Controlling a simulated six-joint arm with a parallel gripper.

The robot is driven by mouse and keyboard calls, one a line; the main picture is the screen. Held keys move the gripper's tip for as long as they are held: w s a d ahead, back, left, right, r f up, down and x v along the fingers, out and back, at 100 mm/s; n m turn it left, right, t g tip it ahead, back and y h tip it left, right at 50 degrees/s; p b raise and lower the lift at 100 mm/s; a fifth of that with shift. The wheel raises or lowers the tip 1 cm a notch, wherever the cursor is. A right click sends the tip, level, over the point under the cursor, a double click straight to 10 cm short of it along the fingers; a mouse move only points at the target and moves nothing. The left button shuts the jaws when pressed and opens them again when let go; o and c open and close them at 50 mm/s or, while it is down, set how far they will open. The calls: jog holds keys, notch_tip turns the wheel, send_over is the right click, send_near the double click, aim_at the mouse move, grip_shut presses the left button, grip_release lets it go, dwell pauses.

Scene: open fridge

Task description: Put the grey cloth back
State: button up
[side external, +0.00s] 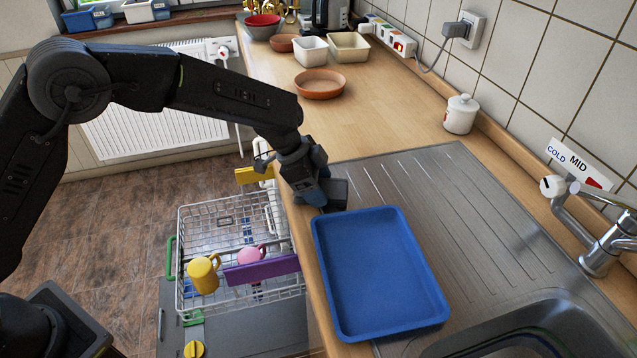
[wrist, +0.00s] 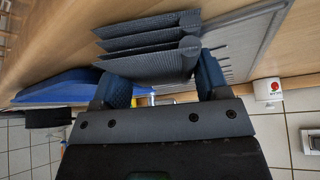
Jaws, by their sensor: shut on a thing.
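The grey cloth (wrist: 150,45) hangs in several ribbed folds between the blue fingers of my gripper (wrist: 162,85) in the wrist view. My gripper is shut on it. In the side view my gripper (side external: 322,196) is low at the counter's front edge, by the far left corner of the blue tray (side external: 433,290). I cannot clearly tell the cloth from the dark gripper parts there. The blue tray also shows at the left of the wrist view (wrist: 62,88).
The steel drainboard (side external: 470,225) lies right of the tray, with the sink (side external: 530,335) and tap (side external: 605,245) nearer. An open dish rack (side external: 215,225) holds a yellow mug (side external: 203,275), a pink mug (side external: 249,256) and a purple piece (side external: 262,270). The wooden counter (side external: 400,110) beyond has free room.

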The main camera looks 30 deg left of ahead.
jog(key=o, duration=0.8)
jog(key=shift+f, duration=0.25)
jog(key=shift+o, duration=0.2)
jog(key=shift+a+r, duration=0.15)
jog(key=shift+r, duration=0.35)
jog(key=v, duration=1.1)
jog(key=shift+r, duration=0.45)
notch_tip(320, 180, up, 13)
jog(key=a+n+t+h, duration=0.2)
jog(key=a+n+t, duration=0.1)
jog(key=t, duration=0.6)
jog(key=s+a+r+n+t+y, duration=0.3)
jog(key=s+a+r+n+y, duration=0.1)
jog(key=s+a+n+y, duration=0.3)
jog(key=s+a+f+n+g+y, duration=0.2)
jog(key=s+a, duration=0.1)
jog(key=s, duration=0.3)
jog(key=s+a+f+n+g+y, duration=0.1)
jog(key=s+a+f+g+y, duration=0.1)
jog(key=s, duration=0.3)
jog(key=s+d+f+g+h, duration=0.3)
jog(key=s+f+g, duration=0.1)
jog(key=s, duration=0.7)
jog(key=shift+s+d+f+g, duration=0.2)
jog(key=shift+s+f+g, duration=0.1)
jog(key=shift+f+g, duration=0.15)
